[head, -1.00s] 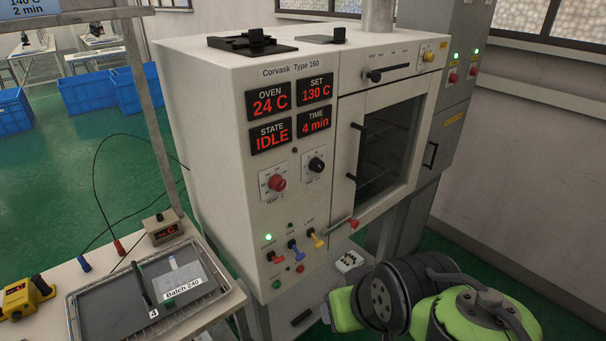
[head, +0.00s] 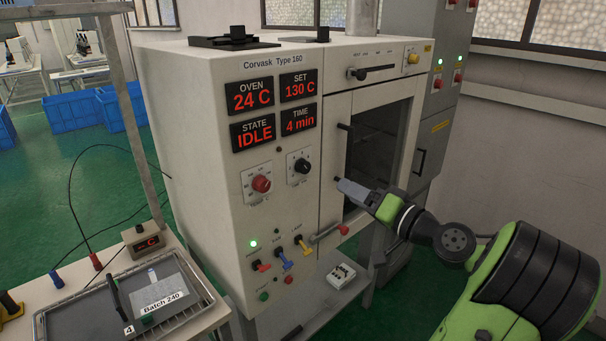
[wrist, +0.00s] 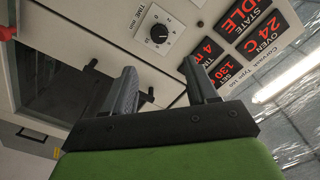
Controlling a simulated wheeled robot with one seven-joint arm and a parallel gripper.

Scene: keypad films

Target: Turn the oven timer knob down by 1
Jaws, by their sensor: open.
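The oven timer knob is a black round knob (head: 303,166) on a white dial plate on the oven front, right of the red temperature knob (head: 261,183). The timer knob also shows in the wrist view (wrist: 158,34), above my fingers. The TIME display (head: 298,119) reads 4 min. My gripper (head: 342,183) is in front of the oven, to the right of and slightly below the timer knob in the head view. In the wrist view its two fingers (wrist: 160,85) stand apart with nothing between them. It does not touch the knob.
The oven door (head: 378,150) with its dark window and handles is behind my gripper. Red, blue and yellow switches (head: 282,257) sit below the knobs. A tray labelled Batch 240 (head: 188,318) lies on the table at lower left. The space before the panel is clear.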

